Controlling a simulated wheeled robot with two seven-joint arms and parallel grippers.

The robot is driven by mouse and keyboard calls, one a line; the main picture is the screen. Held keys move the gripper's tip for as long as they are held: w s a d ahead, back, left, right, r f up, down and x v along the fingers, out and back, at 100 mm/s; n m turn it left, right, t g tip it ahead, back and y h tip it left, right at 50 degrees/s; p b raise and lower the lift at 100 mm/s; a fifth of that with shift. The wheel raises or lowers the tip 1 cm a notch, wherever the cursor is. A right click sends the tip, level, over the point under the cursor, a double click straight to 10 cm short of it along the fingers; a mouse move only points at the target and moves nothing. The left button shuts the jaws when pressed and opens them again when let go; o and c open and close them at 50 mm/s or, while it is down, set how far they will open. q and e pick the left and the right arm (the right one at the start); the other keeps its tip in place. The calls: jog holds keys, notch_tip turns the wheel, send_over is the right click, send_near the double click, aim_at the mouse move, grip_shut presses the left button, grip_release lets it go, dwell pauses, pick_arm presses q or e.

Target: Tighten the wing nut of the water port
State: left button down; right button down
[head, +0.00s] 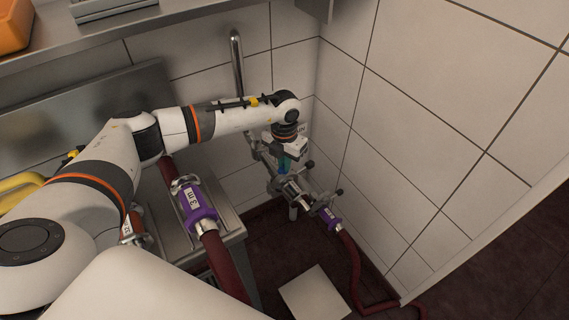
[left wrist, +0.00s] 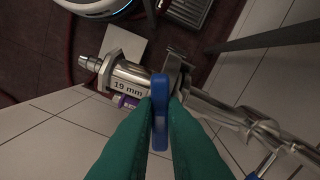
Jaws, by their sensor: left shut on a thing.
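My left gripper (head: 284,168) reaches down to the pipework by the wall corner in the head view. In the left wrist view its green fingers (left wrist: 158,112) are shut on a flat blue piece, which I take to be the wing nut (left wrist: 160,93). The wing nut stands at a dark metal clamp (left wrist: 178,60) around the pipe joint of the water port. On one side of the clamp is a silver fitting (left wrist: 128,78) labelled 19 mm. In the head view the gripper mostly hides the wing nut. My right gripper is not in view.
A dark red hose with a purple coupling (head: 330,217) runs down beside the tiled wall (head: 440,150). Another hose with a purple sleeve (head: 197,205) lies over the steel bench at the left. A white block (head: 315,293) is on the dark floor. A second blue handle (left wrist: 265,165) shows in the wrist view.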

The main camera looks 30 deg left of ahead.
pick_arm(q)
jog(key=shift+m+b, duration=0.4)
jog(key=shift+m, duration=0.7)
jog(key=c, duration=1.5)
grip_release()
jog(key=shift+r, duration=0.1)
notch_tip(320, 180, up, 12)
jog(key=shift+f+b, duration=0.1)
jog(key=shift+b, duration=0.25)
